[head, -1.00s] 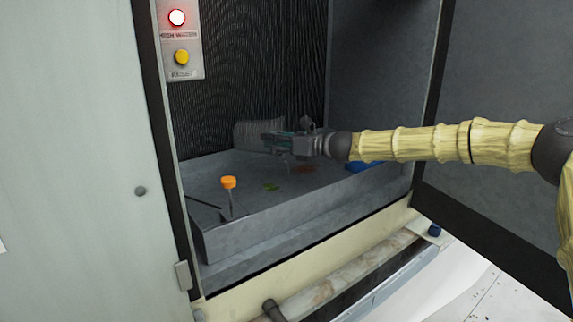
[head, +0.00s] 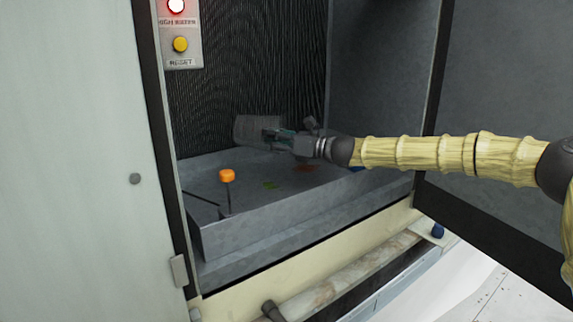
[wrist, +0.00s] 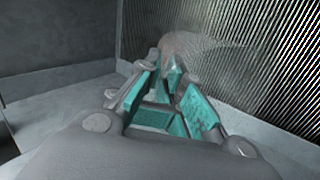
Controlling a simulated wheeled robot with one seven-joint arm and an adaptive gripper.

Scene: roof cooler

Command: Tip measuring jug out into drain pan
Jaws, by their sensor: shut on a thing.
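My gripper (head: 272,136) is shut on the clear measuring jug (head: 250,129) inside the open cooler cabinet. The jug is see-through and faint, and it looks tilted; I cannot tell whether anything is in it. In the wrist view the jug (wrist: 195,48) shows beyond the teal finger pads of my gripper (wrist: 172,75). The grey drain pan (head: 300,208) fills the cabinet floor, and the jug is held above its back part.
An orange-topped float (head: 227,176) stands on a stem at the pan's front left. A ribbed dark pad (head: 245,70) forms the back wall. A yellow button (head: 180,44) sits at upper left.

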